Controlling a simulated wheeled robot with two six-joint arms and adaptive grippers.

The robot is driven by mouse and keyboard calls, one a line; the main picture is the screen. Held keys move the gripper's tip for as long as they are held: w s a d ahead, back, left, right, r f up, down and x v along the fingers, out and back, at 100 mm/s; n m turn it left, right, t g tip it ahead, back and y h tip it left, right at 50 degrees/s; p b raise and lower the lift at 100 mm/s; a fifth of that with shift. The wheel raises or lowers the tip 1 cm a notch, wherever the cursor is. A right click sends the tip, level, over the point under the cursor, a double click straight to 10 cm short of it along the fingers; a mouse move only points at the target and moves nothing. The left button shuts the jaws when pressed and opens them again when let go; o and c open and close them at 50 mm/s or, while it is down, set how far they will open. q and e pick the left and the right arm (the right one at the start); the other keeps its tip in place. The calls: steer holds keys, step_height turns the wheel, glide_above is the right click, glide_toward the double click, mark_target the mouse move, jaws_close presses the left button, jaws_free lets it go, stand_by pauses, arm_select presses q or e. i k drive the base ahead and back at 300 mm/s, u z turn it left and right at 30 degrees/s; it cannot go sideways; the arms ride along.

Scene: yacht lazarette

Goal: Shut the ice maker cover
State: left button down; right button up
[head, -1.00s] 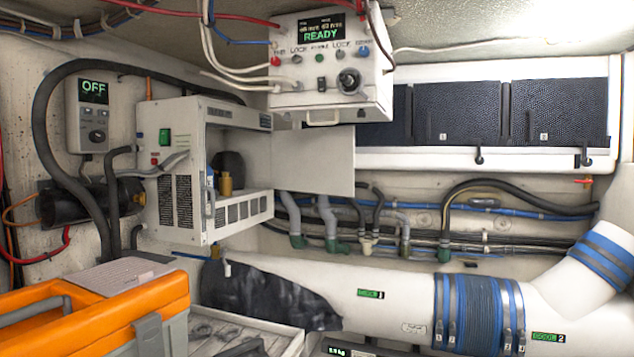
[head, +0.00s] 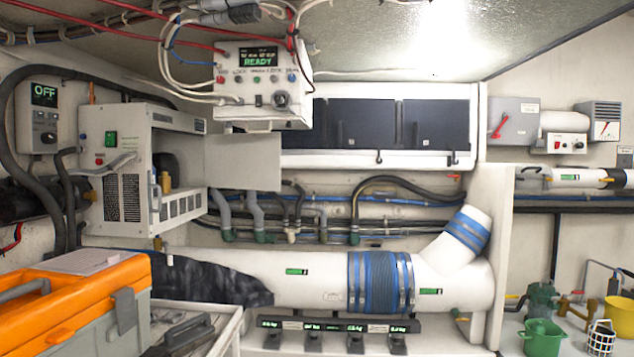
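A white box unit (head: 128,165) with black vent grilles, a green switch and a red button hangs on the left wall, and it looks like the ice maker. Its front is open, and a brass fitting shows inside. A flat pale panel (head: 243,162), seemingly its cover, stands swung out to the right of the opening. Neither of my grippers shows in the head view.
A control box (head: 262,85) reading READY hangs from the ceiling in front of the panel's top. An orange toolbox (head: 70,310) stands at the lower left. A white pipe (head: 310,280) with a blue sleeve runs below. Green pots (head: 542,338) and a yellow container (head: 618,314) stand at the lower right.

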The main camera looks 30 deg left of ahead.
mark_target(251, 161)
steer(key=z, duration=0.3)
steer(key=i, duration=2.35)
steer(key=u, duration=0.95)
